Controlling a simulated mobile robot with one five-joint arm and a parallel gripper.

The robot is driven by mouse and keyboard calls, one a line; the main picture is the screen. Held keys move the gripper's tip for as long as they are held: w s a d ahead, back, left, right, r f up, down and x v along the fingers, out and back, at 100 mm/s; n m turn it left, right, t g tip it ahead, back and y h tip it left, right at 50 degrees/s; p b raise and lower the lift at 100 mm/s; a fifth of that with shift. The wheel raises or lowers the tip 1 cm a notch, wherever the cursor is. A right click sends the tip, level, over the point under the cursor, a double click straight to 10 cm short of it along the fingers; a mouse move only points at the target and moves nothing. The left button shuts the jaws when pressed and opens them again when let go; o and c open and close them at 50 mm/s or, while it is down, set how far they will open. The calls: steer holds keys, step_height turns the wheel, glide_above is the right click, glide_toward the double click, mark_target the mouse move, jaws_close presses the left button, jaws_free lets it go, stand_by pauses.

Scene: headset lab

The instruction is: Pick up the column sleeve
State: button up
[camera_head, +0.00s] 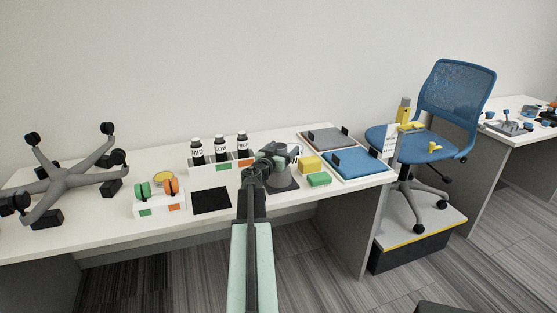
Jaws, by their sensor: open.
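My gripper (263,167) is open at the end of my arm, over the middle of the white table (112,228). Just right of it is a dark grey rounded piece on a flat grey base (284,184), partly hidden by my gripper. I cannot tell whether this piece is the column sleeve, or whether my gripper touches it. No other thing in view is clearly a column sleeve.
Bottles (197,154) stand behind left, with a black mat (211,200) in front. A five-legged chair base (66,181) lies far left. A blue chair (455,92) stands on a platform right.

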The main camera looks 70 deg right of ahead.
steer(key=shift+a, duration=0.1)
steer(key=c, duration=1.4)
steer(key=shift+r, duration=0.1)
step_height(320, 180, up, 18)
steer(key=p, duration=1.8)
